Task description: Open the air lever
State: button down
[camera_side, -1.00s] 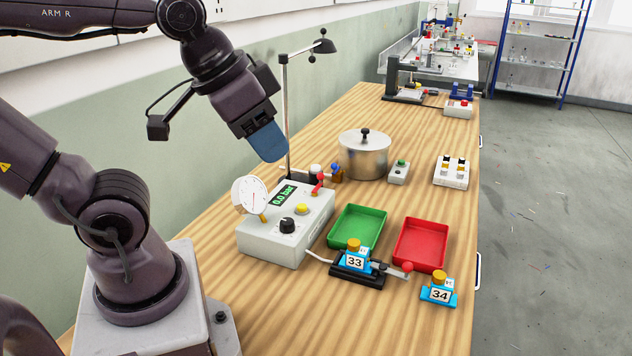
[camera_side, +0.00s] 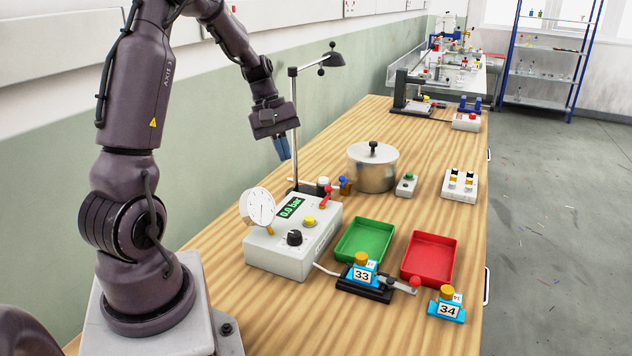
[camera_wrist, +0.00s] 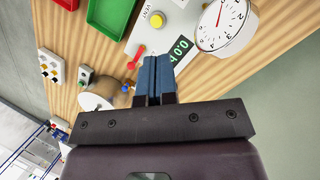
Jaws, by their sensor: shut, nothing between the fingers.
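The air lever is a small red lever (camera_side: 327,194) at the far right corner of the grey control box (camera_side: 285,255). It also shows in the wrist view as a red handle (camera_wrist: 138,53), just left of my fingertips. The box's display reads 0.0 bar, and a round white gauge (camera_side: 258,207) stands at its left. My gripper (camera_side: 281,146) has blue fingers pressed together, empty, pointing down. It hangs above and to the left of the lever, apart from it. In the wrist view the closed fingers (camera_wrist: 156,62) point toward the box top beside the lever.
A lamp post (camera_side: 294,130) stands close by my gripper. A steel pot (camera_side: 373,168) is to the right. Green (camera_side: 365,240) and red (camera_side: 428,258) trays lie in front. Block 33 (camera_side: 361,275) sits in a fixture; block 34 (camera_side: 447,308) stands on the table.

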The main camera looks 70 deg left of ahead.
jog(key=w+a+f+n+t+h, duration=0.1)
jog(key=a+f+n+t, duration=0.3)
jog(key=a+n, duration=0.8)
jog(key=shift+w+a+f, duration=0.45)
jog(key=shift+a+f, duration=0.05)
jog(key=shift+a, duration=0.35)
jog(key=x, duration=0.9)
jog(key=shift+w+d+f, duration=0.1)
jog(key=shift+w+d, duration=0.15)
jog(key=shift+d, duration=0.05)
jog(key=w+d, duration=0.1)
jog(key=w+f, duration=0.1)
jog(key=w, duration=0.1)
jog(key=shift+d, duration=0.4)
jog(key=shift+w+d, duration=0.25)
jog(key=shift+w, duration=0.05)
